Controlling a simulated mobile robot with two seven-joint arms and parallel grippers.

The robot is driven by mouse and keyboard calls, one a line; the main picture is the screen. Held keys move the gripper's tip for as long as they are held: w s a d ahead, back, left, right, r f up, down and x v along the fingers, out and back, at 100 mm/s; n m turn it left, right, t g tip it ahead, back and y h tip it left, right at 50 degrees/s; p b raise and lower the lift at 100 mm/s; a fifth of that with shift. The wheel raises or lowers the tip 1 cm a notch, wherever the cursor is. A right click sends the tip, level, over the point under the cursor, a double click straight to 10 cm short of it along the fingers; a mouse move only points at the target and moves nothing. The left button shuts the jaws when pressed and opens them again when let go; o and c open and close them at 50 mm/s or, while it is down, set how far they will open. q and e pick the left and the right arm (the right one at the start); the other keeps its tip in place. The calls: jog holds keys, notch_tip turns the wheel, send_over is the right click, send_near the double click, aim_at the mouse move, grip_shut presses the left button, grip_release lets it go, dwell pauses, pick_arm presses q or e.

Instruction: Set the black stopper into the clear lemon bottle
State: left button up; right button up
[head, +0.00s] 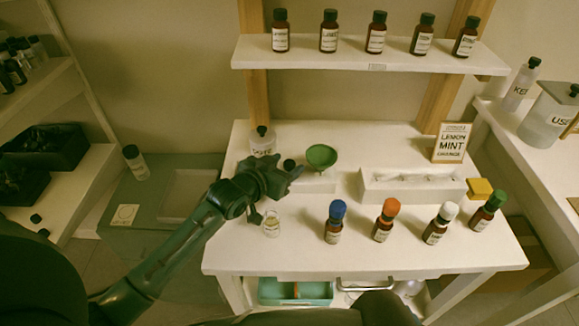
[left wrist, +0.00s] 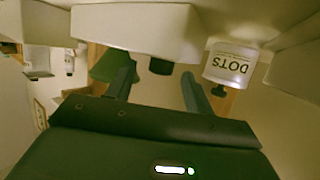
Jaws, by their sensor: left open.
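The clear lemon bottle (head: 271,224) stands open-topped near the table's left front, with its label too small to read. The black stopper (head: 289,164) sits at the left end of a low white stand, just beyond my left gripper (head: 291,174). My left gripper is open and empty. In the left wrist view, which is upside down, the black stopper (left wrist: 161,66) appears between and beyond the two spread fingers (left wrist: 158,92), apart from both. My right gripper does not show.
A green funnel (head: 321,156) stands right of the stopper and a DOTS jar (head: 263,142) behind it at left. Several colour-capped brown bottles (head: 384,220) line the front right. A long white tray (head: 412,187) lies behind them. A sign (head: 451,143) stands at the back.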

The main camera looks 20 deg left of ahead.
pick_arm(q)
jog(key=shift+w+d+f, duration=0.1)
jog(key=shift+w+f, duration=0.05)
jog(key=shift+w, duration=0.25)
jog(key=c, duration=1.1)
